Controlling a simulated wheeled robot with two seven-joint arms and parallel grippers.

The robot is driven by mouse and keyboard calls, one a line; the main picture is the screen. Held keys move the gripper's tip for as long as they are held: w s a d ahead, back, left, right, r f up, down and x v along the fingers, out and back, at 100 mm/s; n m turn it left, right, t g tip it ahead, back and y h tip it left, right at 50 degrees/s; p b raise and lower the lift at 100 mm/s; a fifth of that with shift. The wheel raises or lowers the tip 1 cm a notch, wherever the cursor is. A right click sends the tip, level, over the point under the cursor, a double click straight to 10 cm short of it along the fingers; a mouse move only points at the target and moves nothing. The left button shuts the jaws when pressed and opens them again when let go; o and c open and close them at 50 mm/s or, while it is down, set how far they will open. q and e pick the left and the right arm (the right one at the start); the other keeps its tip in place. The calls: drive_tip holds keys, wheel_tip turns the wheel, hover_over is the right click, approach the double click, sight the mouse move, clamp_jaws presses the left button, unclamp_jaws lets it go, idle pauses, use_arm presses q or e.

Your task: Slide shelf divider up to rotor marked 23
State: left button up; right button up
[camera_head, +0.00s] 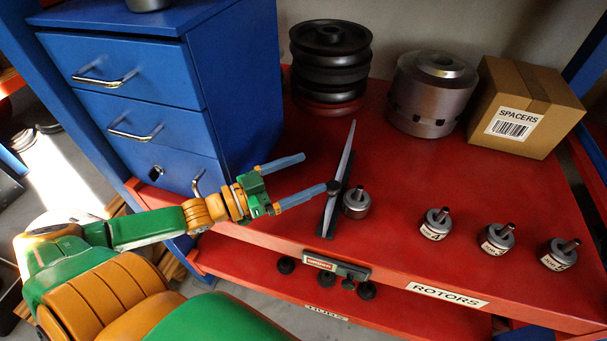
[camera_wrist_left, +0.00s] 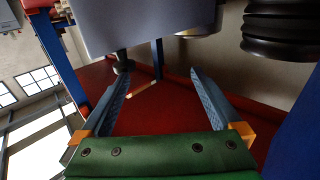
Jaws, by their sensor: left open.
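The shelf divider (camera_head: 341,178) is a thin grey upright plate on a dark base, standing on the red shelf. A dark knob sits on its near side; in the left wrist view the divider (camera_wrist_left: 150,22) fills the top, with the knob close to one fingertip. My left gripper (camera_head: 319,172) is open, its blue fingers pointing at the divider from the left; nothing is between them. A small grey rotor (camera_head: 356,203) stands just right of the divider; I cannot tell if they touch. Labelled rotors (camera_head: 436,224), (camera_head: 497,238) and (camera_head: 558,255) stand further right; their numbers are unreadable.
A blue drawer cabinet (camera_head: 130,70) stands left of the divider. Stacked black discs (camera_head: 331,60), a large metal cylinder (camera_head: 432,93) and a SPACERS box (camera_head: 526,106) stand at the back. The red shelf (camera_head: 420,180) is clear between back items and rotors.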

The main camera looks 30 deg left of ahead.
use_arm(q)
drive_tip(key=shift+w+a+f, duration=0.2)
drive_tip(key=shift+w, duration=0.4)
drive_tip(key=shift+w+a+f, duration=0.2)
drive_tip(key=shift+w, duration=0.35)
drive_tip(key=shift+w+f, duration=0.1)
drive_tip(key=shift+w, duration=0.1)
drive_tip(key=shift+c, duration=1.3)
drive_tip(key=shift+s+d, duration=0.1)
drive_tip(key=c, duration=0.4)
drive_tip(key=shift+s+d+r, duration=0.1)
drive_tip(key=shift+s+r, duration=0.1)
drive_tip(key=shift+s, duration=0.1)
drive_tip(key=c, duration=0.3)
drive_tip(key=shift+s, duration=0.25)
clamp_jaws()
drive_tip(key=shift+w, duration=0.25)
use_arm(e)
drive_tip(key=shift+w+d, duration=0.15)
drive_tip(key=shift+w, duration=0.3)
use_arm(q)
drive_tip(key=shift+s, duration=0.1)
